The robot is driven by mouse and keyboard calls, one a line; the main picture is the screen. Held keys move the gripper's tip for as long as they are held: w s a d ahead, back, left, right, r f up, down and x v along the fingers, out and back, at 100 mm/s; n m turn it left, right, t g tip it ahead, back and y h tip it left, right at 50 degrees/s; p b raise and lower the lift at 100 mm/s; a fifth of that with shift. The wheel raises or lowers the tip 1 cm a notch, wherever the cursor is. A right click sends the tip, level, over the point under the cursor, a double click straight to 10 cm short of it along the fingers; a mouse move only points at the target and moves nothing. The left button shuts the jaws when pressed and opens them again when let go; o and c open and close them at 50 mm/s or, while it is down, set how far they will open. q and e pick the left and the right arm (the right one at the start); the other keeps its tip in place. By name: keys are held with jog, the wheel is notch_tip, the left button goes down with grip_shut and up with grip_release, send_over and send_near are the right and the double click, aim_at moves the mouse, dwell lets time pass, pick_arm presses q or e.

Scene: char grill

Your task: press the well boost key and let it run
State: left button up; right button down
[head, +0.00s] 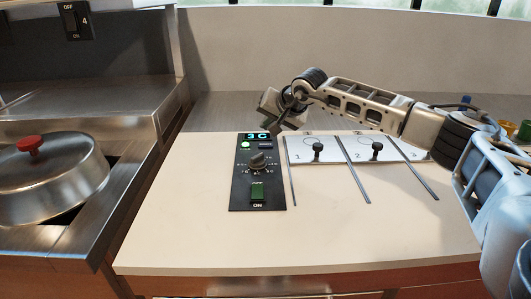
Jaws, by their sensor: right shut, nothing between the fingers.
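A black control panel (240,185) lies on the pale counter. It has a lit display (257,136) at its top, a glowing green light (245,145) and a small dark key (265,145) beside it. Below are a round knob (257,160) and a green rocker switch (257,192) marked ON. The small lettering is too fine to read, so I cannot tell which is the well boost key. My right gripper (274,125) is shut and empty, just behind the panel's top edge. I cannot tell whether it touches anything. My left gripper is out of view.
White numbered plates (300,157) with black knobs and metal strips (355,172) lie right of the panel. A steel domed lid (60,175) with a red knob sits in the left unit. Small bottles (507,128) stand at far right. The front counter is clear.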

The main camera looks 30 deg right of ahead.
aim_at(268, 146)
notch_tip(268, 146, down, 2)
jog(key=shift+f+b, duration=0.15)
jog(key=shift+b, duration=0.35)
jog(key=shift+f, duration=0.3)
pick_arm(q)
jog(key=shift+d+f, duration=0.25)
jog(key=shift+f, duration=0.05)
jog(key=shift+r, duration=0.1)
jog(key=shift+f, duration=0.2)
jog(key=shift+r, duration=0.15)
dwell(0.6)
jog(key=shift+b, duration=0.3)
pick_arm(e)
jog(key=shift+f, duration=0.1)
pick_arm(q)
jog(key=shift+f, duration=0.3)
pick_arm(e)
jog(key=shift+f, duration=0.35)
